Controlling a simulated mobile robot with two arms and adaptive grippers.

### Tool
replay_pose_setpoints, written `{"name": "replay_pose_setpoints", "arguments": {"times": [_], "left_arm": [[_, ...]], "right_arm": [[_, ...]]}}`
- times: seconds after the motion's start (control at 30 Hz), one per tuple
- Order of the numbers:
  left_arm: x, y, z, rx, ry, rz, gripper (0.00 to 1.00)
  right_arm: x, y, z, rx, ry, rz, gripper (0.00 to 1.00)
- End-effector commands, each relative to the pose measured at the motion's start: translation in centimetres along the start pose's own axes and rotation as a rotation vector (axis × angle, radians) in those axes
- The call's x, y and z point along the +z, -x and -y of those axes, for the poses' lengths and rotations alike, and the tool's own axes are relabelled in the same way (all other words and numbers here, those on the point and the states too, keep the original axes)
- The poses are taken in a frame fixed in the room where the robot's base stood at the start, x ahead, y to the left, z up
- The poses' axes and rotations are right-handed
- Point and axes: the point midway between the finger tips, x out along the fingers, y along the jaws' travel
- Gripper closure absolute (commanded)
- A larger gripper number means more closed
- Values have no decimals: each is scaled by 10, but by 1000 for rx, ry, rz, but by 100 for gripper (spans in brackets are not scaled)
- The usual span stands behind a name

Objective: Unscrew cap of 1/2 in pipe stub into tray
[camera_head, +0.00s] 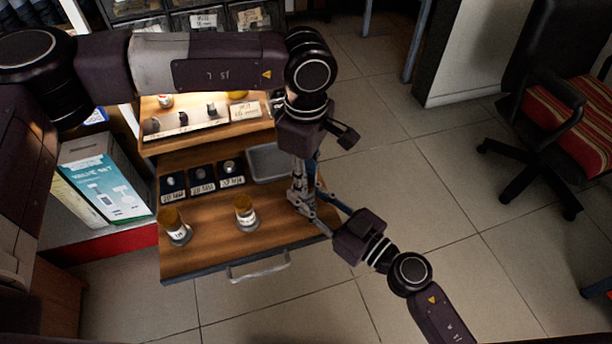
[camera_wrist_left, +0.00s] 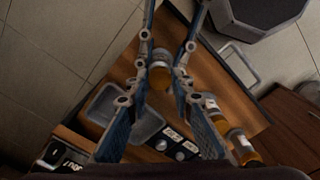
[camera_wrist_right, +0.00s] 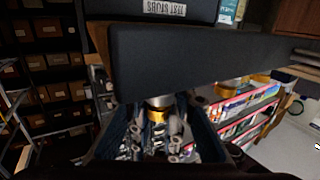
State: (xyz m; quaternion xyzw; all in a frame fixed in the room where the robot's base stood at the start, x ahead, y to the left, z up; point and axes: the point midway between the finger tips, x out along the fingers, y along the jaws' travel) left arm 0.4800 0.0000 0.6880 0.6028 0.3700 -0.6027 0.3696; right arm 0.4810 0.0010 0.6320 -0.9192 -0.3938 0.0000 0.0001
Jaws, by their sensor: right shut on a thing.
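A pipe stub with a brass cap (camera_wrist_left: 160,76) and a silvery body shows between the fingers in the left wrist view; the grippers hide it in the head view. My left gripper (camera_head: 304,196) points down over the bench's right end, its fingers open on either side of this stub. My right gripper (camera_wrist_right: 156,122) reaches in from the lower right and is shut on the stub; brass and silver show between its fingers. Two other brass-capped stubs (camera_head: 245,210) (camera_head: 175,227) stand upright to the left.
The wooden bench (camera_head: 215,245) has a front handle (camera_head: 258,267). Several dark labelled pads (camera_head: 202,180) with small fittings lie left of the tray. A raised shelf (camera_head: 200,135) with parts stands behind. An office chair (camera_head: 545,120) is far right. Open floor lies right of the bench.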

Motion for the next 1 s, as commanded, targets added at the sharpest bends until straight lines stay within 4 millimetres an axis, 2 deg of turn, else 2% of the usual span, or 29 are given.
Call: {"name": "replay_pose_setpoints", "arguments": {"times": [0.27,0.5,0.67,1.0], "left_arm": [[0,0,0,1,65,1,100],[0,0,0,1,401,1,100],[0,1,-1,2,558,1,100],[0,1,-1,3,557,1,100]], "right_arm": [[0,0,0,-1,0,1,100],[0,0,0,-1,0,1,100],[0,0,0,-1,0,1,100],[0,0,0,-1,0,1,100]]}}
